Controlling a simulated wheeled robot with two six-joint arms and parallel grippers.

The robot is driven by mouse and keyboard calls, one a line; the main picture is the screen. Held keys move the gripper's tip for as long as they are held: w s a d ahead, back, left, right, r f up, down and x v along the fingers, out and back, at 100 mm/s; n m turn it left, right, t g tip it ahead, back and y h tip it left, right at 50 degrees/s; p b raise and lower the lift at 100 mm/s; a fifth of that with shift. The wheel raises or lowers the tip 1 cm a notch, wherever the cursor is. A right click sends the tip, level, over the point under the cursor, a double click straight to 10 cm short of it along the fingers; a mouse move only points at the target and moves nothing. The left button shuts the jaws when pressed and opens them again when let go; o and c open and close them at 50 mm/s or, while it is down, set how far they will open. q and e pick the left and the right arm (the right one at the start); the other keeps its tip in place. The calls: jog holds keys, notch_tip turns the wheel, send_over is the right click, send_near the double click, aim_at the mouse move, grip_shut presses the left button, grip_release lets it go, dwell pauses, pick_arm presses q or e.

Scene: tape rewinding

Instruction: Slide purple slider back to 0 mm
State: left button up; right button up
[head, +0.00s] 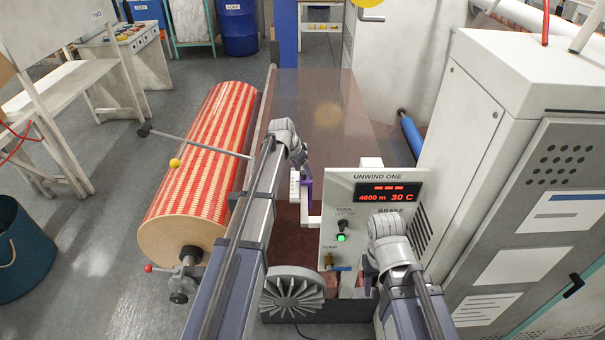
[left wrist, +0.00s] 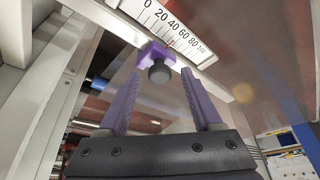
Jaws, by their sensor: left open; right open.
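The purple slider (left wrist: 155,53) with its round dark knob (left wrist: 159,71) sits on a rail beside a white scale (left wrist: 175,27) marked from 0 to 100 in the left wrist view. The slider is away from the 0 end; its exact reading is unclear. My left gripper (left wrist: 160,78) is open, its purple fingers on either side of the knob, with gaps visible. In the head view, my left gripper (head: 304,172) is beside the scale (head: 294,186) and hides most of the slider. My right gripper (head: 369,278) is open low before the control panel.
The UNWIND ONE panel (head: 366,215) with red display and green button stands right of the scale. A red-and-white striped roll (head: 208,150) lies left of my left arm. A finned grey wheel (head: 292,291) is below. A white cabinet (head: 470,130) bounds the right.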

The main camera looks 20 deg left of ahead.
pick_arm(q)
grip_shut()
dwell(0.4)
dwell(0.9)
